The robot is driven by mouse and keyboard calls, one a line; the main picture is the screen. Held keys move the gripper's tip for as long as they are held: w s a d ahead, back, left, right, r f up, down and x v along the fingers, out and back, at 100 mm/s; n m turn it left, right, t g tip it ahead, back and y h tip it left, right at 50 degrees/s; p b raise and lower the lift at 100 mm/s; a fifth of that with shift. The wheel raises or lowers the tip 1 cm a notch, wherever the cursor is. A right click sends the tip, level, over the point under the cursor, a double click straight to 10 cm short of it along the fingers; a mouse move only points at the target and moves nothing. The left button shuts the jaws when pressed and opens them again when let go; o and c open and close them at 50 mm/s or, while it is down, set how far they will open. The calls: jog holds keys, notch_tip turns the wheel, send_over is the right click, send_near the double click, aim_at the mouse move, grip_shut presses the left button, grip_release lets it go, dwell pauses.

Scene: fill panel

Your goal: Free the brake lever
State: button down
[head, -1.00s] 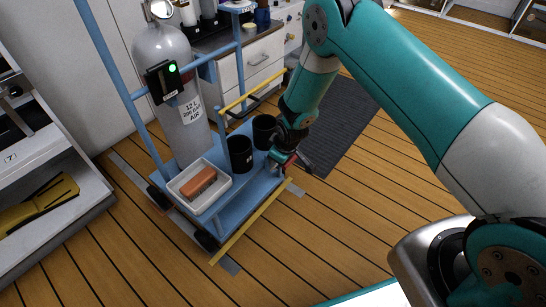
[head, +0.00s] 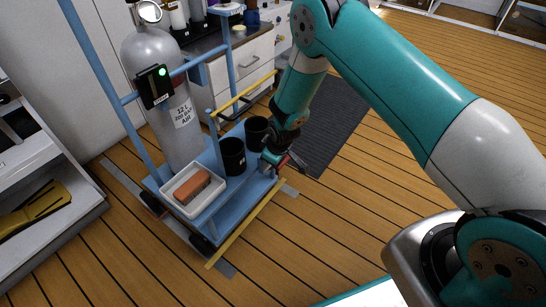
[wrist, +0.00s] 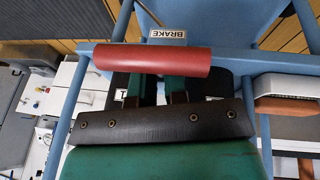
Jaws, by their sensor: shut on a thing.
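The brake lever's red grip (wrist: 152,61) lies across the wrist view, below a white label (wrist: 168,37) reading BRAKE. My gripper (wrist: 157,88) is shut on the red grip, its dark fingers reaching up to it; the grip hides the fingertips. In the head view, my gripper (head: 274,158) is at the right end of the blue trolley (head: 213,215), low near its deck. A bit of the red lever (head: 284,161) shows beside it. The lever's pivot and whatever holds it are hidden.
The trolley carries a grey air cylinder (head: 165,80), two black cups (head: 233,157) and a white tray (head: 183,211) with an orange block (head: 192,187). Wooden floor (head: 340,220) is open to the right.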

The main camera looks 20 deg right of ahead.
jog(key=shift+s+d+f, duration=0.2)
jog(key=shift+d, duration=0.05)
jog(key=c, duration=1.2)
grip_release()
jog(key=o, duration=1.2)
jog(key=shift+w+a+r, duration=0.1)
jog(key=shift+a, duration=0.1)
jog(key=a+p+v, duration=0.1)
jog(key=p+v, duration=0.4)
jog(key=v, duration=1.2)
jog(key=shift+d+r+p, duration=0.2)
jog(key=shift+d+p, duration=0.1)
jog(key=shift+d, duration=0.2)
